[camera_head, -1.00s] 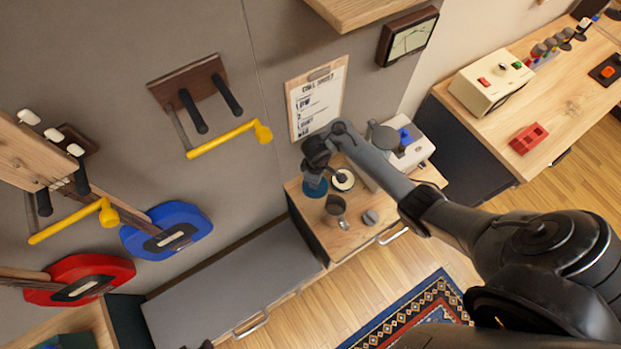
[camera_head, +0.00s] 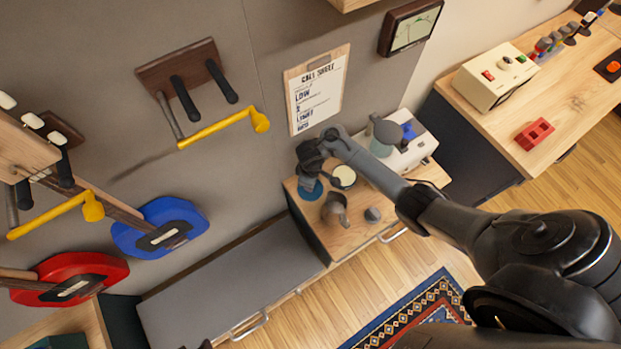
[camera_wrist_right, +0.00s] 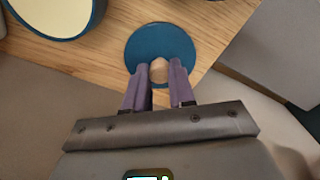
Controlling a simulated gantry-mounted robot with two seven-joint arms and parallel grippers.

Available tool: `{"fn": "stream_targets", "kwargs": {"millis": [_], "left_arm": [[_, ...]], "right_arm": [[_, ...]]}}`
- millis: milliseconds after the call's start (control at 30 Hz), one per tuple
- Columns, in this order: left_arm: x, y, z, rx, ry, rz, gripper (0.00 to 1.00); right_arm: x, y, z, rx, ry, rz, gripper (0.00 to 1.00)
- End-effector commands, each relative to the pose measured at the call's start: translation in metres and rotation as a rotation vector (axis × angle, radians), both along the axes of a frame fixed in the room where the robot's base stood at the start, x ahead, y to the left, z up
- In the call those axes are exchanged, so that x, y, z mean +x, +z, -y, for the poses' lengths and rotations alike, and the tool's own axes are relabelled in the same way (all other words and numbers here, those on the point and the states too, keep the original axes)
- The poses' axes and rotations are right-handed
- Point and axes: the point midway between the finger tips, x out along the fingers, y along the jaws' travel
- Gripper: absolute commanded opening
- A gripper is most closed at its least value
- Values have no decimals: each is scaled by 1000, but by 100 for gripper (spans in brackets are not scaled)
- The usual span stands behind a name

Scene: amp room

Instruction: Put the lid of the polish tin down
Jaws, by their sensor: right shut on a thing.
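The lid is a blue disc with a pale round knob. It shows in the head view (camera_head: 311,190) and in the right wrist view (camera_wrist_right: 160,43). My right gripper (camera_wrist_right: 160,75) is shut on the knob, with a finger on each side. The lid is at the left edge of the wooden cabinet top; I cannot tell whether it touches the wood. The open polish tin, blue with a cream filling, stands beside it in the head view (camera_head: 343,176) and at the upper left of the wrist view (camera_wrist_right: 52,12).
A metal jug (camera_head: 335,211) and a small grey object (camera_head: 373,215) stand on the cabinet top (camera_head: 351,236) near the tin. A white device (camera_head: 408,151) stands behind, to the right. A lower grey bench (camera_head: 215,285) lies to the left.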

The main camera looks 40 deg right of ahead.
Motion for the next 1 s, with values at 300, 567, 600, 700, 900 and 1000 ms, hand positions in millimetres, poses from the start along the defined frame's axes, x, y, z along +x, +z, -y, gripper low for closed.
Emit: {"fn": "stream_targets", "kwargs": {"millis": [300, 567, 600, 700, 900, 1000], "left_arm": [[0, 0, 0, -1, 1, 1, 43], [0, 3, -1, 5, -4, 1, 43], [0, 5, -2, 7, -5, 0, 43], [0, 13, -2, 11, -7, 1, 43], [0, 38, -3, 12, -8, 1, 43], [0, 52, -3, 11, -8, 1, 43]], "right_arm": [[0, -1, 0, 0, 0, 0, 50], [0, 5, 0, 0, 1, 0, 50], [0, 8, 0, 0, 1, 0, 50], [1, 21, -1, 1, 0, 2, 50], [1, 59, 0, 1, 1, 2, 50], [1, 80, -1, 1, 0, 3, 50]]}}
